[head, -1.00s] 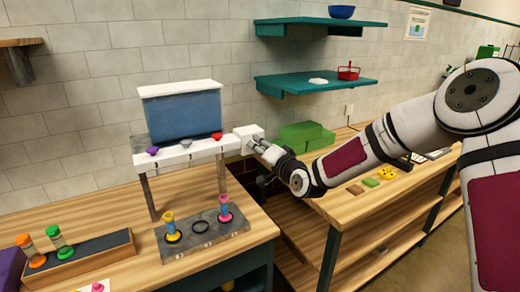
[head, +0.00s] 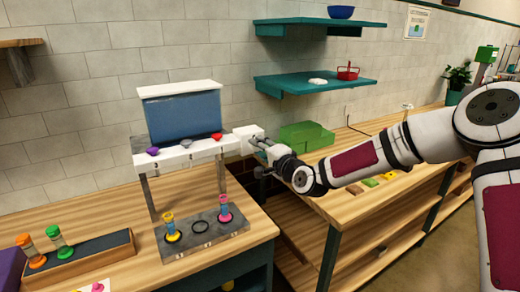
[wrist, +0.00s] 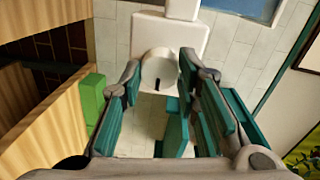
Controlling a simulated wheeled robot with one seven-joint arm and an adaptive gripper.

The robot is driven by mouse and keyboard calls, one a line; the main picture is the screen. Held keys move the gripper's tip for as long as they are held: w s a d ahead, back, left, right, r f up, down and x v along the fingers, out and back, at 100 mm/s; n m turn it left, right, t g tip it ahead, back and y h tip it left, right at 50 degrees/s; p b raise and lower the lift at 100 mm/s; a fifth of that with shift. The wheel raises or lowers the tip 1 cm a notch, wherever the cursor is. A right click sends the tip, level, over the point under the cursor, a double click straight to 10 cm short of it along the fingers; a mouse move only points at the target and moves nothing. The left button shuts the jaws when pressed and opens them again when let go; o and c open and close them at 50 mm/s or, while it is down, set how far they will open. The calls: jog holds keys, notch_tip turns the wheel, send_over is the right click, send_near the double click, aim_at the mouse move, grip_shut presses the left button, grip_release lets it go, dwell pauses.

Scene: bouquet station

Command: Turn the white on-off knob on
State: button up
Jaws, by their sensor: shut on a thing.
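The white on-off knob (wrist: 160,65) is a round white piece with a short black mark, in front of a white block (wrist: 170,35) in the wrist view. My gripper (wrist: 162,72) has one finger on each side of the knob and is shut on it. In the head view my gripper (head: 264,146) is at the right side of the white box (head: 247,136) at the end of the dispenser's white bar. The knob is mostly hidden there by my fingers. I cannot tell from the mark how far it is turned.
Pink and yellow tubes stand on the grey base (head: 205,233). A green box (head: 306,137) lies on the right bench (head: 345,205). A gap separates the two benches.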

jog(key=o, duration=1.2)
jog(key=shift+c, duration=0.2)
jog(key=f+v, duration=0.1)
jog(key=v, duration=1.1)
jog(key=shift+r, duration=0.5)
jog(key=shift+f, duration=0.1)
